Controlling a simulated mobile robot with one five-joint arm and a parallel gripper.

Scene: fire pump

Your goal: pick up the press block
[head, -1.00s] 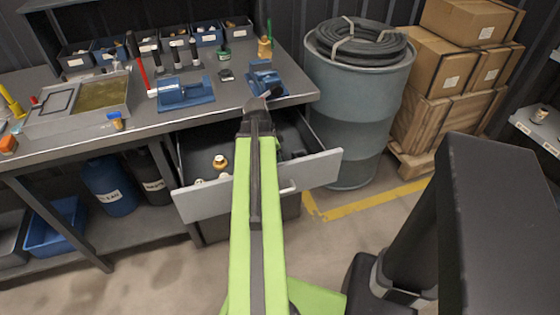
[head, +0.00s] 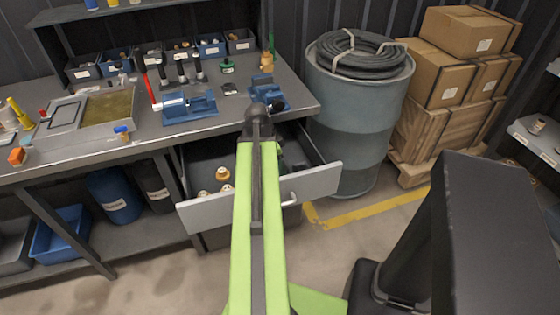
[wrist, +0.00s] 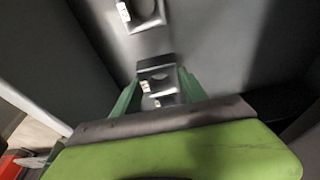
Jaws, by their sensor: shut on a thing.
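A small dark grey block (wrist: 158,72) with white labels sits between the two green fingers of my gripper (wrist: 160,84) in the wrist view. I take it to be the press block. The fingers are shut on it. A similar labelled block (wrist: 141,14) lies apart, further up on the same grey surface. In the head view my arm reaches over the open drawer (head: 250,201); its dark end hides my fingers and the held block there.
The workbench (head: 215,128) stands behind the drawer, with a blue vise-like fixture (head: 189,108) and another blue device (head: 268,92). Brass-coloured parts (head: 222,174) lie in the drawer's left side. A drum (head: 352,130) stands close on the right.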

